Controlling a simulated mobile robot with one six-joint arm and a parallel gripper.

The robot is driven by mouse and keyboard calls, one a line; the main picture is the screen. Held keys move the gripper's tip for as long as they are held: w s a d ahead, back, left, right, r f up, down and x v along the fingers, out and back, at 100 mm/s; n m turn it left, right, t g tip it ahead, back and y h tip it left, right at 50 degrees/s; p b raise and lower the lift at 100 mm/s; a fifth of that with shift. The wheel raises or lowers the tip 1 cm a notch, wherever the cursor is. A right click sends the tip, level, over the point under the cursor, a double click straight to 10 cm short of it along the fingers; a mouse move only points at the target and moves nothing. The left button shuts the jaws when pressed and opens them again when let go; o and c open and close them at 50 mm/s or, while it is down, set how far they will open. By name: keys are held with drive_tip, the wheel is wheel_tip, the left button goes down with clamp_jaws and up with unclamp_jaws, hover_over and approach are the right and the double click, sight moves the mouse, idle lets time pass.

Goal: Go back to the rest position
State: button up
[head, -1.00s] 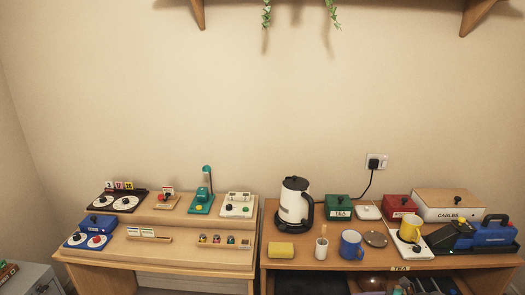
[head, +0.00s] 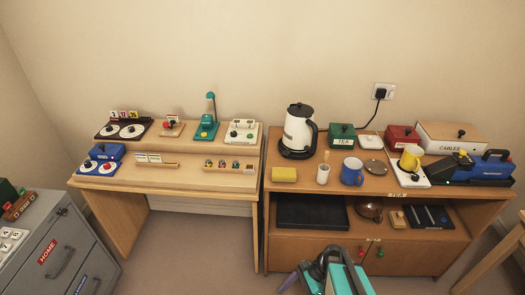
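A teal and dark-grey form (head: 343,278) rises at the bottom edge of the head view, in front of the right-hand cabinet; it looks like part of my folded arm. A greyish narrow end points down and left from it. I cannot make out my gripper's fingertips or whether they hold anything. The form stands apart from the things on the worktops.
The left desk (head: 215,180) holds small dials and racks. A grey filing cabinet (head: 50,240) stands left. Floor (head: 190,260) before the desk is clear.

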drive_tip(key=s+f+n+g+h, duration=0.1)
drive_tip(key=s+f+n+h, duration=0.15)
drive_tip(key=s+n, duration=0.2)
drive_tip(key=s+f+n+g+h, duration=0.1)
drive_tip(key=s+f+n+h, duration=0.15)
drive_tip(key=s, duration=0.35)
drive_tip(key=s+d+f+n+h, duration=0.1)
drive_tip(key=d+f+n+h, duration=0.1)
drive_tip(key=d+n, duration=0.5)
drive_tip(key=shift+d+f+n+h, duration=0.3)
drive_tip(key=shift+d+f+n, duration=0.1)
drive_tip(key=shift+n, duration=0.9)
